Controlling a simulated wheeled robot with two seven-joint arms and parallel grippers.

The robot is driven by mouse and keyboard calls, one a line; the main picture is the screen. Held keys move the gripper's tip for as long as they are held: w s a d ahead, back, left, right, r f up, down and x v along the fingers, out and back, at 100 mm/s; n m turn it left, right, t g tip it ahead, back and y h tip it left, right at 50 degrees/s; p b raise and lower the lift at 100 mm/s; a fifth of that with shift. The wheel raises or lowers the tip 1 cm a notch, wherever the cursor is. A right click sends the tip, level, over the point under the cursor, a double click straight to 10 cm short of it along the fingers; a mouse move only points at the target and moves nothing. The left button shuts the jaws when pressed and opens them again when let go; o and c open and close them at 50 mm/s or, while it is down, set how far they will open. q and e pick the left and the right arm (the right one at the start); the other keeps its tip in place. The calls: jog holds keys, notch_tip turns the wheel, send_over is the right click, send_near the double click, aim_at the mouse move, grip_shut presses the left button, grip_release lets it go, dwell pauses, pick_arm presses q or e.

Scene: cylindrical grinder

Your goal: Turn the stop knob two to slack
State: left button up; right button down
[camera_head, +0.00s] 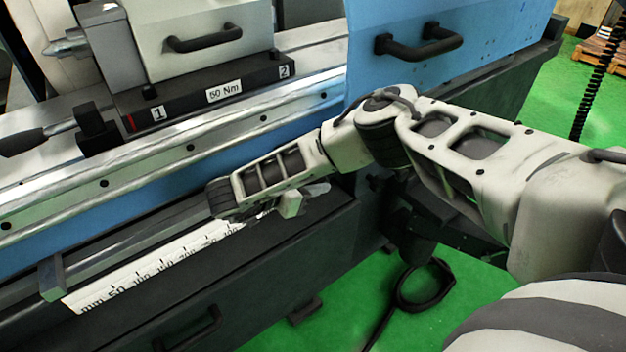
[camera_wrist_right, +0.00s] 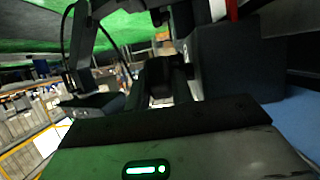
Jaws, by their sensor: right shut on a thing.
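My right gripper (camera_head: 224,198) reaches in from the right, low over the scale rail on the machine's front. It is shut, with its fingers around a small dark part taken as stop knob two, which the hand mostly hides in the head view. In the right wrist view a dark part (camera_wrist_right: 160,78) sits between the dark finger shapes; detail there is poor. A pale stop piece (camera_head: 291,204) shows just below the hand, at the right end of the white millimetre scale (camera_head: 150,280). My left gripper is not in view.
A grey stop block (camera_head: 52,278) stands at the scale's left end. Above are a long steel rail, a black bar (camera_head: 190,95) marked 1, 2 and 50 Nm, and a black lever (camera_head: 25,142). A blue cover with a handle (camera_head: 420,40) stands behind my wrist. Green floor lies in front.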

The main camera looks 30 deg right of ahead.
dwell(0.3)
jog(key=c, duration=1.5)
grip_release()
jog(key=v, duration=1.6)
jog(key=shift+p, duration=0.35)
